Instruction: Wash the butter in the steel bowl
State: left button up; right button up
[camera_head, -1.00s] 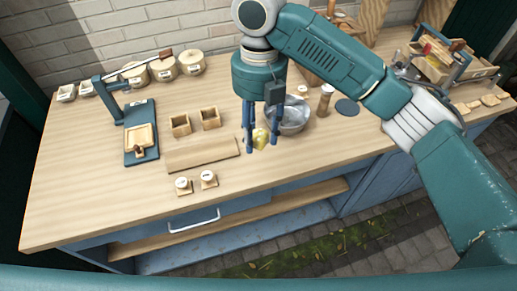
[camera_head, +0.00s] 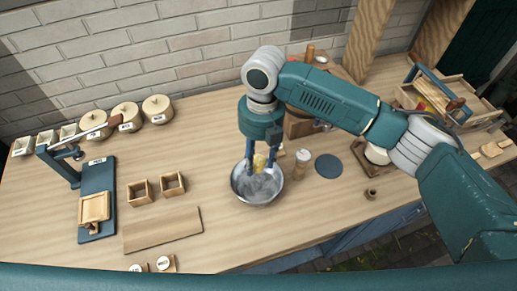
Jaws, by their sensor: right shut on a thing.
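The steel bowl (camera_head: 243,191) stands on the wooden counter at the middle of the head view. My right gripper (camera_head: 261,165) points down over the bowl, with its fingertips at or just inside the rim. It is shut on the yellow butter (camera_head: 260,162), which shows between the two fingers. I cannot tell whether the butter touches what is in the bowl. My left gripper is not in view.
A jar (camera_head: 301,163) and a dark round disc (camera_head: 328,166) stand right of the bowl. Two small wooden boxes (camera_head: 173,184) and a flat board (camera_head: 162,230) lie left. A blue press-like stand (camera_head: 98,180) is farther left. A wooden crate (camera_head: 440,98) stands back right.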

aim_at(257, 187)
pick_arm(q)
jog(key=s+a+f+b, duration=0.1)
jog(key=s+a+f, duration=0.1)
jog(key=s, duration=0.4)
pick_arm(e)
jog(key=shift+s+a+f, duration=0.2)
jog(key=shift+s+f, duration=0.25)
jog(key=shift+f, duration=0.1)
jog(key=shift+f+b, duration=0.35)
jog(key=shift+b, duration=0.15)
jog(key=f+b, duration=0.3)
jog(key=shift+w+d, duration=0.15)
jog(key=shift+w, duration=0.05)
jog(key=shift+f, duration=0.65)
notch_tip(257, 187, down, 2)
jog(key=shift+f+b, duration=0.15)
jog(key=shift+b, duration=0.4)
jog(key=shift+f+b, duration=0.3)
jog(key=shift+f, duration=0.95)
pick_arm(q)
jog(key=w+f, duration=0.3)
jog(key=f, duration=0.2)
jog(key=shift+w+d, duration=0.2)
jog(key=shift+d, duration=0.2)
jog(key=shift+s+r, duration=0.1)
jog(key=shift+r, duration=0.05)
pick_arm(e)
jog(key=shift+s+a, duration=0.1)
jog(key=shift+a, duration=0.25)
